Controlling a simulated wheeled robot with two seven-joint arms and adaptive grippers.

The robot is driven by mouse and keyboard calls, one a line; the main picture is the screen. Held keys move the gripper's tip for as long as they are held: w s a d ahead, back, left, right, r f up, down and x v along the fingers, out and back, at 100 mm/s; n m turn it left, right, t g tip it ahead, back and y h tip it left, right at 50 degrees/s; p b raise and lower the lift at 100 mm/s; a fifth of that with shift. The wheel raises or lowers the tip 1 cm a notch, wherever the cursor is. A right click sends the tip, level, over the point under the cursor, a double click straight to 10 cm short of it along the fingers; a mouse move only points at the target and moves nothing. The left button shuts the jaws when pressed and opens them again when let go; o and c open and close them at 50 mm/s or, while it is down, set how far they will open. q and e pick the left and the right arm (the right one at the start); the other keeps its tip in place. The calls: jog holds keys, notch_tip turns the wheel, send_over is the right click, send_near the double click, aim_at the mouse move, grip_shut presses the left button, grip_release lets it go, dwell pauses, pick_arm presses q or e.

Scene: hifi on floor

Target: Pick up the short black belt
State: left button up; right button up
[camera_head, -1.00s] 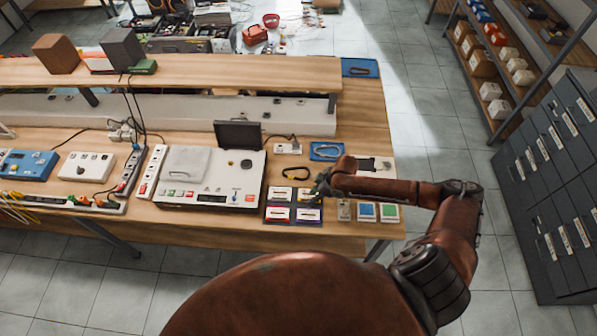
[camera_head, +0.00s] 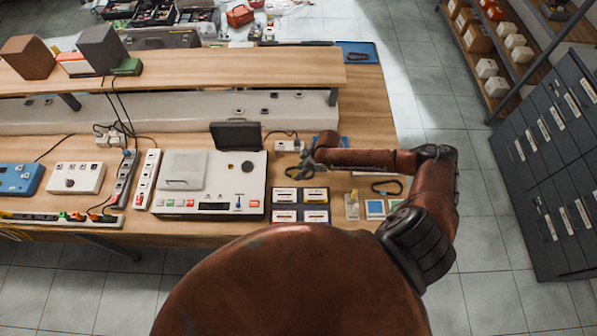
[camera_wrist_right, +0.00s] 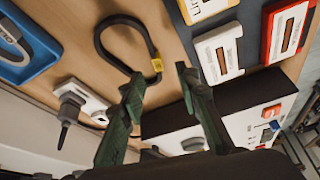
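A black belt loop with a yellow tag (camera_wrist_right: 125,45) lies on the wooden bench in the right wrist view. In the head view my right gripper and forearm largely cover this spot. My right gripper (camera_head: 303,165) is over the bench beside the white device; its green fingers (camera_wrist_right: 160,76) are apart with nothing between them. The yellow-tagged end of the loop shows just beyond the gap between the fingertips. My left gripper is not in view.
Label cards (camera_head: 300,205) lie in front, and a white device with open lid (camera_head: 210,185) stands left. A raised shelf (camera_head: 200,70) runs behind.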

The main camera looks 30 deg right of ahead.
jog(key=x, duration=0.2)
jog(key=shift+w+d+f+p, duration=0.1)
jog(key=shift+w+f+p, duration=0.05)
jog(key=shift+f+p, duration=0.2)
jog(key=shift+x, duration=1)
jog(key=c, duration=0.6)
jog(key=shift+c, duration=0.7)
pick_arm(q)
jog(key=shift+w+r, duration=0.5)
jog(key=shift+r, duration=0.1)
pick_arm(e)
grip_shut()
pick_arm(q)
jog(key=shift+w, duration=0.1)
